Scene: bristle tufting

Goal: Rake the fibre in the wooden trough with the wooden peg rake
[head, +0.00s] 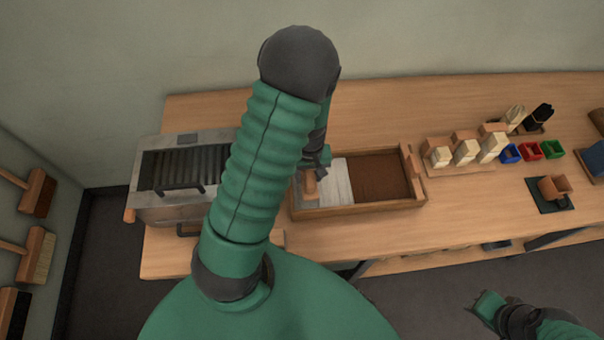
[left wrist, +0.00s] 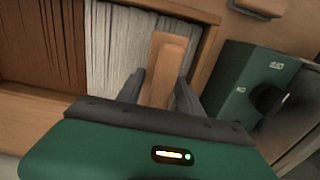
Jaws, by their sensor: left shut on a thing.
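The wooden trough (head: 360,209) lies on the bench, with pale fibre (head: 336,182) beside a dark brown part (head: 380,177). In the left wrist view the pale fibre (left wrist: 120,45) lies in long strands. My left gripper (head: 312,174) is over the trough's left part, shut on a light wooden piece that looks like the rake's handle (head: 310,187). That handle (left wrist: 164,68) stands between the fingers in the left wrist view. The rake's pegs are hidden, so I cannot tell if they touch the fibre. My right gripper (head: 487,304) is low at the right, away from the bench.
A grey metal box with a dark grille (head: 183,170) stands left of the trough. Pale-bristled wooden blocks (head: 464,150) and small coloured bins (head: 530,151) stand to the right. Brushes (head: 38,254) hang on the left wall.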

